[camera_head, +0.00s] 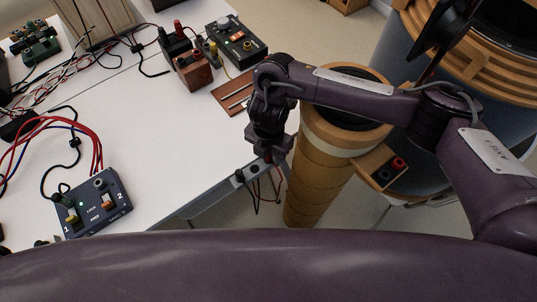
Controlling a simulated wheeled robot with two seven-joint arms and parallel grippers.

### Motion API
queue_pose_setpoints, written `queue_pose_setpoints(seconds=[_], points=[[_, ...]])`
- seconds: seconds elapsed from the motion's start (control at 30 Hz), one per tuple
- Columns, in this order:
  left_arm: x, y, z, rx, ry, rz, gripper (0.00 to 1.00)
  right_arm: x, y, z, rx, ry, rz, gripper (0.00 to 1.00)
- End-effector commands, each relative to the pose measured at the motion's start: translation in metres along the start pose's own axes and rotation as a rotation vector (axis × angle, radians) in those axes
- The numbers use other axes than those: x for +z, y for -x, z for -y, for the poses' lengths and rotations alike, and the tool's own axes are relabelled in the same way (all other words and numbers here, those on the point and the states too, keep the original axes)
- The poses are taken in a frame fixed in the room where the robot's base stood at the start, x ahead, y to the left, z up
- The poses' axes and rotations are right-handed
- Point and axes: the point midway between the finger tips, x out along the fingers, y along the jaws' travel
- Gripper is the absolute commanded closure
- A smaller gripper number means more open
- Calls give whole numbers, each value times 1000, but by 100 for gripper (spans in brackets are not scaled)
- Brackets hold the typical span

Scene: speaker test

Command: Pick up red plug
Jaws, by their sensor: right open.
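I cannot tell which red part is the red plug. Small red tops show on a dark box (174,42) and on a brown block (190,70) at the back of the table. A red terminal (398,162) sits beside a black one on a wooden plate at the right. My right gripper (273,158) points down at the table's right edge. It is open, and its fingertips are small and dark here. Thin red and black wires (277,188) hang just below it; whether it touches them is unclear. My left gripper is not in view.
A blue-grey switch box (95,203) with red cables stands at the front left of the white table (140,120). A black control box (237,42) and a brown plate (234,94) lie near the right edge. A tall tan column (312,190) stands close beside my right gripper.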

Motion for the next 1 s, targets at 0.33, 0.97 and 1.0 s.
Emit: queue_pose_setpoints(seconds=[0.33, 0.97, 1.0], points=[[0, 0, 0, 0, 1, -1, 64, 0, 1, 0, 0, 0, 0, 87], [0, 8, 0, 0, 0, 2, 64, 1, 20, -2, 4, 3, 3, 100], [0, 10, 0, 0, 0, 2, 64, 1, 26, -1, 3, 3, 2, 100]])
